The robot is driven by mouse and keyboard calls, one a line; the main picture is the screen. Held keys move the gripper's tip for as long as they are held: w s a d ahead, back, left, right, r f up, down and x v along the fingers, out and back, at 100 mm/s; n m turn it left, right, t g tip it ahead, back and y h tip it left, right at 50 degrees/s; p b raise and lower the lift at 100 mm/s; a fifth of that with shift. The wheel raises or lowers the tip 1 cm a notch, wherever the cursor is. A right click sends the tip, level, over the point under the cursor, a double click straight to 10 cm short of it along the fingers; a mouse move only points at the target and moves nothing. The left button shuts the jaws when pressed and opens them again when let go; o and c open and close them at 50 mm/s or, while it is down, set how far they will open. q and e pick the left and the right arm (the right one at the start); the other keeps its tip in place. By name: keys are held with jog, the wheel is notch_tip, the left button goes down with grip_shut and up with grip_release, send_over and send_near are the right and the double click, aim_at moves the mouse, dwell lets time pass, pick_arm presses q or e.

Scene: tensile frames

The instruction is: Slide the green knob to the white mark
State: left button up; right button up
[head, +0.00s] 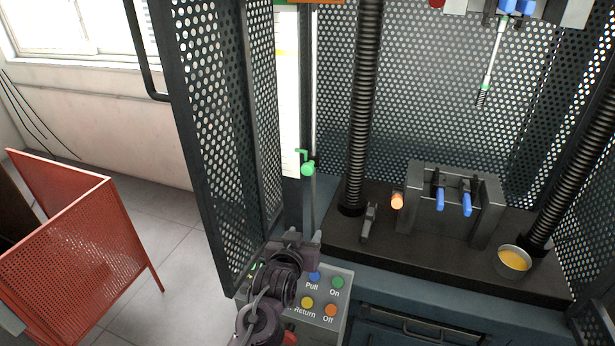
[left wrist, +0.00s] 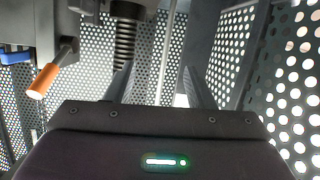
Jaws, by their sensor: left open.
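The green knob (head: 307,167) sits on a thin vertical rod at the left side of the machine frame, with a small green pointer above it. A pale strip (head: 288,100) stands upright behind the rod; I cannot make out the white mark on it. My left gripper (head: 300,238) is below the knob, above the button panel, and apart from it. The green knob is not seen in that view. My right gripper is not in view.
An open perforated door (head: 225,130) stands left of the rod. The button panel (head: 318,300) is below the gripper. An orange-tipped handle (head: 397,201), also in the left wrist view (left wrist: 42,80), a ribbed column (head: 362,100) and a bowl (head: 514,260) stand right.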

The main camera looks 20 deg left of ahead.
aim_at(306, 171)
pick_arm(q)
notch_tip(306, 171, up, 12)
jog(key=w+a+n+t+y, duration=0.1)
jog(key=w+n+t, duration=0.1)
jog(key=t, duration=0.1)
jog(key=w, duration=0.2)
jog(key=w+p, duration=0.1)
jog(key=w, duration=0.1)
jog(key=w+a, duration=0.1)
jog(key=w, duration=0.2)
jog(key=shift+r+p, duration=0.2)
jog(key=shift+p, duration=0.2)
jog(key=shift+w+f, duration=0.1)
jog(key=shift+w, duration=0.45)
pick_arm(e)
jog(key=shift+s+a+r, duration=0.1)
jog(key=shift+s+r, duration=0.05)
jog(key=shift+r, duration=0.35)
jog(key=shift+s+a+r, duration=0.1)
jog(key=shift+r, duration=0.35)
pick_arm(q)
grip_shut()
